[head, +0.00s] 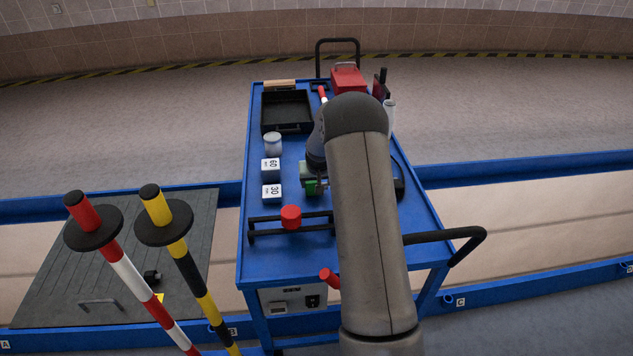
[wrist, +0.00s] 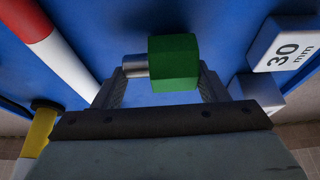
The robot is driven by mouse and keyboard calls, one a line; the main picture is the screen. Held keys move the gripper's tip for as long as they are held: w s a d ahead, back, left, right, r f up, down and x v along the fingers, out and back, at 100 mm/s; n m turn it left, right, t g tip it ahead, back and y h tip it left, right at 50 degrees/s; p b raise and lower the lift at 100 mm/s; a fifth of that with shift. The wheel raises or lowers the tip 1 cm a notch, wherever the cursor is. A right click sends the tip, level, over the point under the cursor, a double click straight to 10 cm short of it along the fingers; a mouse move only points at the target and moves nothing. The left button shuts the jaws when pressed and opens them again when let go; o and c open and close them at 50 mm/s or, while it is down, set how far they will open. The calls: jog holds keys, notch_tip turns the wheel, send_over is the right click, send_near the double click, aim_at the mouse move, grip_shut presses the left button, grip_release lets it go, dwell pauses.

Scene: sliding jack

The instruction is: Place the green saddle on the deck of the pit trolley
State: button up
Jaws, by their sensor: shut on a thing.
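The green saddle (wrist: 175,63) is a small green block with a short silver pin on its left in the wrist view. My gripper (wrist: 162,85) is shut on it, with one finger at each side. In the head view a bit of the saddle (head: 313,187) shows just left of my arm, below the gripper (head: 312,175), which my arm partly hides. Both are over the blue deck of the pit trolley (head: 300,262). I cannot tell whether the saddle touches the deck.
White blocks marked 60 (head: 271,168) and 30 (head: 272,194) stand left of the gripper. A black bar frame with a red knob (head: 291,217) is in front. A black tray (head: 287,110) and red box (head: 347,79) are behind. Striped poles (head: 128,275) rise at left.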

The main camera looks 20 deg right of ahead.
jog(key=shift+f, duration=0.2)
jog(key=o, duration=1.2)
jog(key=shift+r, duration=0.15)
jog(key=shift+r, duration=0.25)
jog(key=s+a+r+n+g, duration=0.1)
jog(key=s+a+r, duration=0.3)
jog(key=s+r, duration=0.25)
jog(key=s+a+r, duration=0.4)
jog(key=s+r, duration=0.1)
jog(key=r, duration=0.3)
jog(key=s+a+r+n+g, duration=0.1)
jog(key=s+a, duration=0.3)
jog(key=s, duration=0.6)
jog(key=s+a+r+n+g+y, duration=0.1)
jog(key=s+a, duration=0.3)
jog(key=s, duration=0.6)
jog(key=s+a+r+g, duration=0.1)
jog(key=s+a, duration=0.3)
jog(key=s, duration=0.6)
jog(key=shift+n+g, duration=0.3)
jog(key=shift+n, duration=0.1)
